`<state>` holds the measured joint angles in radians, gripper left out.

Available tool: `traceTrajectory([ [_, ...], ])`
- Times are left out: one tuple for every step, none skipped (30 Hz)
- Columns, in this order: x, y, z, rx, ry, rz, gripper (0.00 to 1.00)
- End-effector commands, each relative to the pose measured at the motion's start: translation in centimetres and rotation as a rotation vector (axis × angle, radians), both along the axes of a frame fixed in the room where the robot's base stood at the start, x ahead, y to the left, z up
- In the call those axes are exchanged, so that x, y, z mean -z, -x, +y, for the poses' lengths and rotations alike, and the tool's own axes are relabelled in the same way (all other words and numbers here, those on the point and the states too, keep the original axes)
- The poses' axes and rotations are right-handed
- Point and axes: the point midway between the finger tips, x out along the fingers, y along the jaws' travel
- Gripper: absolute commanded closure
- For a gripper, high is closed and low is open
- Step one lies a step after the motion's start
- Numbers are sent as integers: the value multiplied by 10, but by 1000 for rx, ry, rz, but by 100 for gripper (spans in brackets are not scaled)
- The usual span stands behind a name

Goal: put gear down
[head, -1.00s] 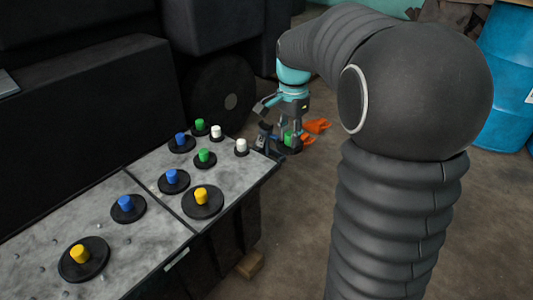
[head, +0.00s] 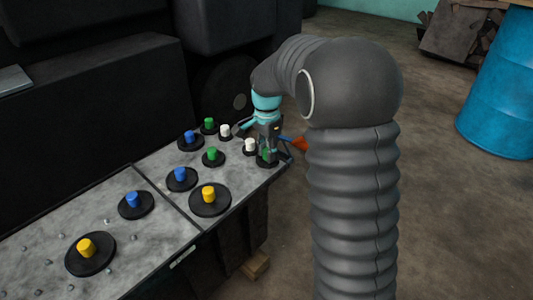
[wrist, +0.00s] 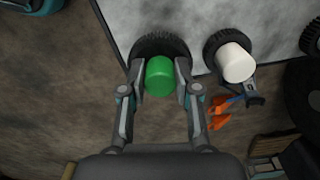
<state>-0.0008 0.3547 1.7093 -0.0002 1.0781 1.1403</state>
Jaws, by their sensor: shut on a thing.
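The held gear, a black toothed disc with a green knob, shows in the wrist view (wrist: 160,77) between my fingers. In the head view this gear (head: 265,157) is partly hidden by my gripper (head: 268,148). My gripper (wrist: 159,74) is shut on the green knob. The gear is at the right end corner of the grey tabletop (head: 75,228), overlapping its edge in the wrist view. I cannot tell whether it touches the top. A white-knobbed gear (wrist: 235,62) is beside it, with a narrow gap.
Several other gears with yellow, blue, green and white knobs stand on the tabletop, such as a yellow-knobbed one (head: 209,203). An orange-handled tool (wrist: 219,112) lies past the table edge. A blue barrel (head: 498,85) stands on the right. Bare floor lies right of the table.

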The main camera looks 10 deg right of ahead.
Motion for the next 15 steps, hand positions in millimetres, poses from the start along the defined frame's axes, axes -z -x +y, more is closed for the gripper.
traceTrajectory([
  [4,0,0,0,0,-1,99],
  [5,0,0,0,0,-1,99],
  [5,0,0,-1,0,-2,99],
  [5,0,0,-1,0,-3,99],
  [4,0,0,-1,0,-3,99],
  [4,0,0,-1,0,-2,99],
  [4,0,0,-1,0,-2,99],
  [4,0,0,-1,0,-2,99],
  [5,0,0,-1,0,-2,99],
  [6,0,0,-1,0,-2,99],
  [7,0,0,-1,0,-2,99],
  [8,0,0,-1,0,-2,99],
  [8,0,0,-1,0,-1,66],
  [8,0,0,-1,0,-1,59],
  [8,0,0,-1,0,-1,49],
])
